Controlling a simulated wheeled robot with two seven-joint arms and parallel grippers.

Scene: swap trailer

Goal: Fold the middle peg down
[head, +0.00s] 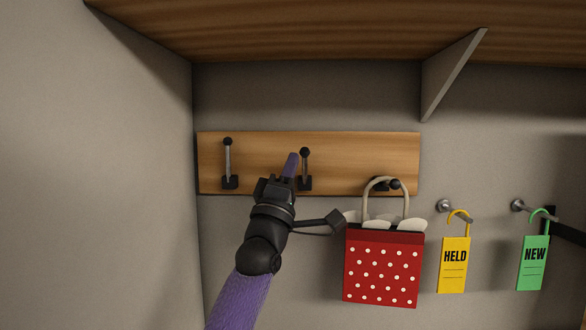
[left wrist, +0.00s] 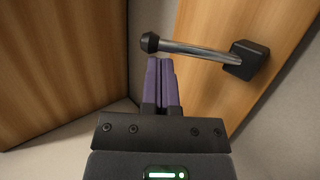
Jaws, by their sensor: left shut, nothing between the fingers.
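The middle peg (head: 305,168) stands folded up on the wooden rail (head: 360,155), with a dark base at the bottom and a dark ball tip on top. My left gripper (head: 291,160) is just left of it, its purple fingers shut and empty. In the left wrist view, a grey peg rod (left wrist: 195,50), apparently the middle peg, crosses just beyond the shut fingertips (left wrist: 159,62). Whether they touch it, I cannot tell. The left peg (head: 228,163) also stands up. The right peg (head: 394,184) points outward. My right gripper is out of view.
A red dotted bag (head: 382,268) hangs from the right peg, close to my left wrist. A yellow HELD tag (head: 454,264) and a green NEW tag (head: 533,262) hang on wall hooks farther right. A wooden shelf (head: 330,25) overhangs the rail; a side wall stands left.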

